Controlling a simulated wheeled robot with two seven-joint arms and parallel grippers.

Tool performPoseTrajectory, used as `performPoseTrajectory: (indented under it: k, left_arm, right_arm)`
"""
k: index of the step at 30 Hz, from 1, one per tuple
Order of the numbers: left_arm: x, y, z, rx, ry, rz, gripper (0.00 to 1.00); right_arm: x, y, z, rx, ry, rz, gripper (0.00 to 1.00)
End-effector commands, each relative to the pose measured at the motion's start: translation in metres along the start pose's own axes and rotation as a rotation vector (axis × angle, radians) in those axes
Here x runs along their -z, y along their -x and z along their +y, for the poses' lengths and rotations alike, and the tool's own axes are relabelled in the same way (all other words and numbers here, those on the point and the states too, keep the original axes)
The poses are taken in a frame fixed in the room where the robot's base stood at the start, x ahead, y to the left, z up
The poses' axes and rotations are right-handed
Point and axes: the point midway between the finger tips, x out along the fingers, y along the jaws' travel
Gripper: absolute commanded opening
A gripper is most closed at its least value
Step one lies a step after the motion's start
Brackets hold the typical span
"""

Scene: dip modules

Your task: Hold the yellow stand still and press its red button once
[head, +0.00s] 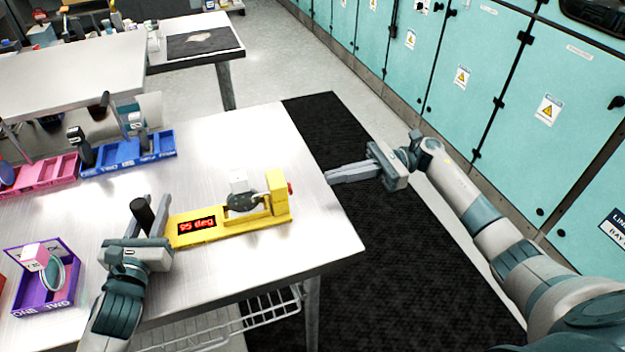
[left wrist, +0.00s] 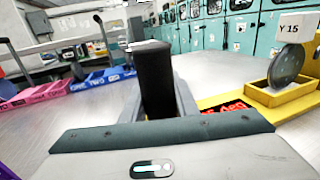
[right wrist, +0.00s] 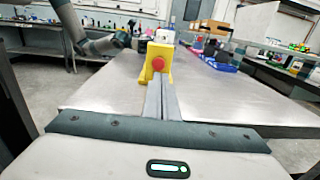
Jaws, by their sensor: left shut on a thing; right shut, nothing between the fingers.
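The yellow stand (head: 206,237) lies on the metal table near its right edge, with a red display reading "95 deg" or similar. Its red button (head: 290,189) is on the right end and faces my right gripper in the right wrist view (right wrist: 158,63). A grey disc (head: 243,202) with a white tag sits in the stand; the left wrist view shows the tag as "Y 15". My left gripper (head: 150,222) is shut on a black upright handle (left wrist: 155,80) at the stand's left end. My right gripper (head: 329,177) is shut and empty, off the table edge, apart from the button.
A purple box (head: 66,296) with a pink cube and a disc stands at the left. Blue (head: 160,147) and pink (head: 40,177) trays line the table's back. Teal cabinets (head: 480,75) stand beyond the dark floor mat (head: 340,235) at right.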

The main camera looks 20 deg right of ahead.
Motion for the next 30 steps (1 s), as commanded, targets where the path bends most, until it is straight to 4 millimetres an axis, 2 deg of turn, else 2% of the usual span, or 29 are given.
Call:
performPoseTrajectory:
  k: [3,9,29,30]
  left_arm:
    - [0.000,0.000,0.001,-0.003,-0.002,0.001,0.07]
    - [0.000,0.000,0.002,-0.004,-0.003,0.002,0.07]
    - [0.001,0.000,0.003,-0.005,-0.004,0.002,0.07]
    - [0.001,0.000,0.003,-0.004,-0.004,0.002,0.34]
  right_arm:
    - [0.000,0.020,-0.001,0.003,0.000,0.001,0.00]
    - [0.000,0.040,-0.001,0.003,-0.001,0.000,0.00]
    - [0.000,0.043,0.000,0.002,0.001,0.000,0.00]
    - [0.000,0.043,0.000,0.002,0.001,0.000,0.00]
